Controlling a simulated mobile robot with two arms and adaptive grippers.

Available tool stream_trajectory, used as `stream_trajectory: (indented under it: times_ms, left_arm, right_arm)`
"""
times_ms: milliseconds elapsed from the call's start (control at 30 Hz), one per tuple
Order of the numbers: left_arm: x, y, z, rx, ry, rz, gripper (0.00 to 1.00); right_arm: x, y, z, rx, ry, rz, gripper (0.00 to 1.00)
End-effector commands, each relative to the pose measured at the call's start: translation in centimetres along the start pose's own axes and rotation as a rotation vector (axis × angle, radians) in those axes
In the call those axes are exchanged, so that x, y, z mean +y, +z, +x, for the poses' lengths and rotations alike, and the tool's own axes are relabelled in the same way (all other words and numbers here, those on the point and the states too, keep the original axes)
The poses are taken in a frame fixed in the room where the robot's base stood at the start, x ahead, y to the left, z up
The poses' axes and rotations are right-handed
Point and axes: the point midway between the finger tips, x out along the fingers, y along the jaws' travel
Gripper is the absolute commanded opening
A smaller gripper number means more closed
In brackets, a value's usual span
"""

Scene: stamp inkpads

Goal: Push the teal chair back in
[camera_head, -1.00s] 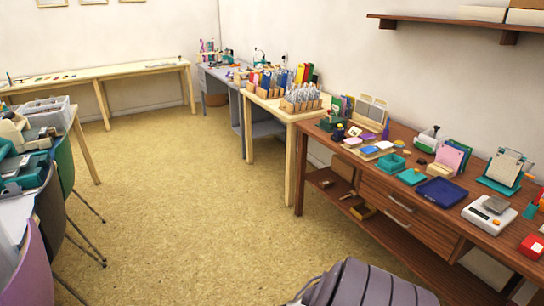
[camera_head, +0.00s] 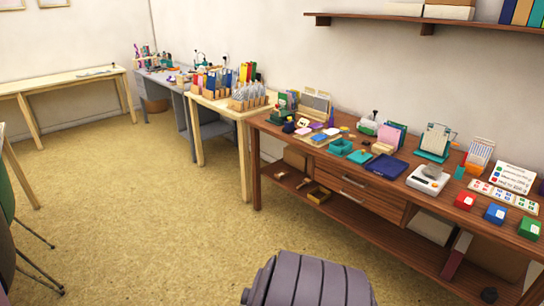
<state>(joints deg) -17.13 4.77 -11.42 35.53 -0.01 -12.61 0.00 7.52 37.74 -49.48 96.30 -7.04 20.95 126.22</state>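At the left edge a sliver of a green or teal chair back (camera_head: 5,192) shows, cut off by the frame. Thin dark chair legs (camera_head: 38,270) stand on the floor beside it. A darker chair back (camera_head: 5,248) is partly in view below it. I cannot tell from this sliver how far the green chair stands from its table. Neither of my grippers is in view.
A brown wooden workbench (camera_head: 350,222) with inkpads, a scale (camera_head: 428,180) and trays runs along the right wall. A pale table (camera_head: 228,108) and a grey desk (camera_head: 180,90) stand beyond it. The middle floor (camera_head: 130,200) is clear.

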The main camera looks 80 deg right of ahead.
Motion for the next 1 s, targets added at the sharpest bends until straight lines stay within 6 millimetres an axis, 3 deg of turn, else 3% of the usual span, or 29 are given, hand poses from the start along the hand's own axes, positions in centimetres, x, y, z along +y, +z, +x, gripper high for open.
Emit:
stream_trajectory:
  times_ms: [267,567,1000]
  left_arm:
    - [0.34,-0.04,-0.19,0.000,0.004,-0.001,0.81]
    - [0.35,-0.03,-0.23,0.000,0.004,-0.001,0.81]
    - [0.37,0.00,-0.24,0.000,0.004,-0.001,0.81]
  right_arm:
    - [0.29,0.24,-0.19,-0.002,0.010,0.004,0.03]
    - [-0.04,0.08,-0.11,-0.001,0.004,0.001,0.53]
    - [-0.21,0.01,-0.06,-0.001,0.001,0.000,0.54]
